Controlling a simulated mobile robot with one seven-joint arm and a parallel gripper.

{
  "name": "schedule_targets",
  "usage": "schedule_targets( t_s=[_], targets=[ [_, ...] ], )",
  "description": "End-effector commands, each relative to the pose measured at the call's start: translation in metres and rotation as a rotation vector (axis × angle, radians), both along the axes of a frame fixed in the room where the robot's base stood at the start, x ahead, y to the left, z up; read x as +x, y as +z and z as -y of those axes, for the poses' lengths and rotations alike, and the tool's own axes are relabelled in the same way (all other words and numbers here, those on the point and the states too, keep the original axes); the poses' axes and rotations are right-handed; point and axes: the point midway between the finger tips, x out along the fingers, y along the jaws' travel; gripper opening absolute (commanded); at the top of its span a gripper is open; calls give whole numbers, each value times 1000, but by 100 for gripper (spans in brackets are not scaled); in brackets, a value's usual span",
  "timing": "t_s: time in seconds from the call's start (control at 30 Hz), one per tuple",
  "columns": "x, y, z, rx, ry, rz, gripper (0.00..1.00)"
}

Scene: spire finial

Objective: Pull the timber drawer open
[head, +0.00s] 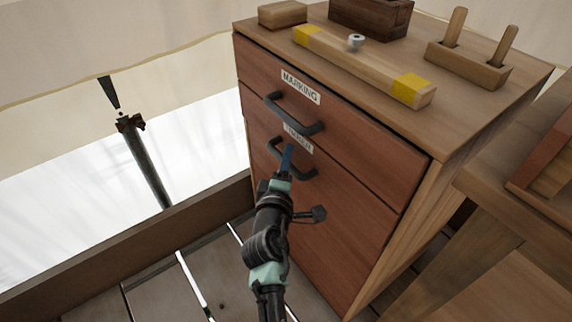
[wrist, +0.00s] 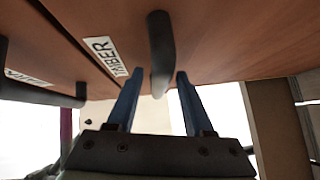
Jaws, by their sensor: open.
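The timber drawer (head: 345,215) is the lower red-brown front of the cabinet and looks shut, flush with the drawer above. Its dark bar handle (head: 302,174) sits below the TIMBER label, which my gripper partly hides. My gripper (head: 288,152) is at this handle in the head view. In the wrist view my gripper (wrist: 158,82) is open, its two blue fingers apart. The timber handle (wrist: 160,40) shows in the gap between them, with space on both sides. The TIMBER label (wrist: 106,54) is to the left of the handle there.
The marking drawer (head: 355,140) is above, shut, with its own handle (head: 292,116) close over my gripper. On the cabinet top (head: 455,118) lie a yellow-ended wooden bar (head: 365,68) and wooden blocks. Another wooden bench (head: 500,195) stands at right. Slatted floor lies below.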

Motion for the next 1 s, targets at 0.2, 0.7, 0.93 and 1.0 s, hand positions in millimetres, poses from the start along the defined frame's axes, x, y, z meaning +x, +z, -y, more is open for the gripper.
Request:
schedule_targets(
  t_s=[0.2,0.7,0.93,1.0],
  targets=[
    [3,0,0,1,1,0,52],
    [3,0,0,1,0,0,0],
    [3,0,0,1,0,0,0],
    [3,0,0,1,0,0,0]
  ],
)
